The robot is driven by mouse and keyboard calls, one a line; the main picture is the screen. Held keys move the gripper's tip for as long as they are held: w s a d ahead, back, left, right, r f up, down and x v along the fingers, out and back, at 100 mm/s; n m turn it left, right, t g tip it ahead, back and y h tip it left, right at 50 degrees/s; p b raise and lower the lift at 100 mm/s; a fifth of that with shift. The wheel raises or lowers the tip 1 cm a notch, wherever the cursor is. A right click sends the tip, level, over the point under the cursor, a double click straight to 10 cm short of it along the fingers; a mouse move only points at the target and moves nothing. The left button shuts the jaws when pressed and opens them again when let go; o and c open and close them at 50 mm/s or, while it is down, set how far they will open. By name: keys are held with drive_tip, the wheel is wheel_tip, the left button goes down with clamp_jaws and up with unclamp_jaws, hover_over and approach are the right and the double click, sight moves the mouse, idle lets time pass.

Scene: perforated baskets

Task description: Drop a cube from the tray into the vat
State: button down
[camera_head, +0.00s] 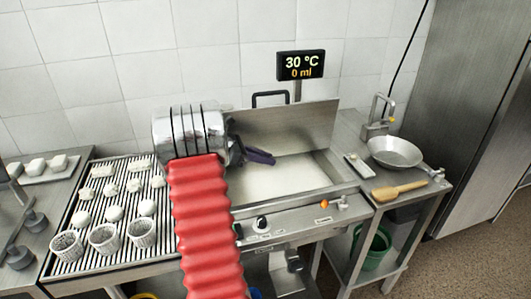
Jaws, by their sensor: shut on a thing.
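The vat (325,196) is a steel basin with a raised lid behind it, and it holds white liquid. My gripper (262,157), with dark purple fingers, is above the back left part of the vat. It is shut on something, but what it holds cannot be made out. A small pale tray (357,168) lies on the steel table right of the vat, too small to read its contents clearly. Another tray (45,178) at the far left carries several white lumps. My red-sleeved arm hides the vat's left side.
A display (300,65) behind the vat reads 30 °C and 0 ml. White baskets (104,238) and several white pieces stand on the ribbed drain table (85,262). A green bucket (372,247) is below.

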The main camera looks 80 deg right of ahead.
drive_tip(key=c, duration=1.6)
unclamp_jaws()
drive_tip(key=shift+w, duration=0.1)
drive_tip(key=v, duration=1.3)
drive_tip(key=shift+w+a, duration=0.2)
drive_tip(key=shift+w, duration=0.1)
